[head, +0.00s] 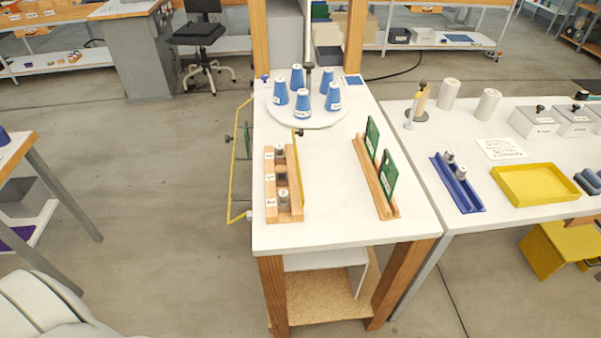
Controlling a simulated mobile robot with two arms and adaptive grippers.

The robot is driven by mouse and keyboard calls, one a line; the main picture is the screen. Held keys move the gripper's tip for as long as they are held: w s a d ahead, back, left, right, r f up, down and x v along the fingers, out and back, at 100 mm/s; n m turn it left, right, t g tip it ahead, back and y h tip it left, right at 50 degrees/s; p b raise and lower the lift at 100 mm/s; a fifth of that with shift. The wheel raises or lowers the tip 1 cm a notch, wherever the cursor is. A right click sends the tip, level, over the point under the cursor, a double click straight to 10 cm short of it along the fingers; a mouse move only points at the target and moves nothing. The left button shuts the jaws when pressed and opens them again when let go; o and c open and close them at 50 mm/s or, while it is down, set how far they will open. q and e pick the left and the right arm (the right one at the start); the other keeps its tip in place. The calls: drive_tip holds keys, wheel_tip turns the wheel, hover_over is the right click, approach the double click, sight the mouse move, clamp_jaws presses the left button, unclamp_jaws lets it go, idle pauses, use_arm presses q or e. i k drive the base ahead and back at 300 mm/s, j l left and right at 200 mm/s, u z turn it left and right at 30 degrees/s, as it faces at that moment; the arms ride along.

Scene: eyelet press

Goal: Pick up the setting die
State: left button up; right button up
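A wooden rack (271,212) with number labels stands at the left of the white table. Small grey metal cylinders stand in it, one at its near end (283,198) and one at its far end (279,151). A dark piece (281,175) sits between them. A blue tray (466,200) on the right-hand bench holds two more grey cylinders (460,174). I cannot tell which of these pieces is the setting die. Neither of my grippers is in view.
Several blue cones stand on a round white plate (308,118) at the table's back. A wooden rack (362,165) holds two green boards. A yellow tray (536,203) is on the right bench. The white table (335,226) is clear between its racks and along its front.

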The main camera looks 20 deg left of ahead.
sight(448, 159)
drive_tip(key=i+l+u, duration=0.15)
drive_tip(key=i+l, duration=0.5)
drive_tip(key=i, duration=0.1)
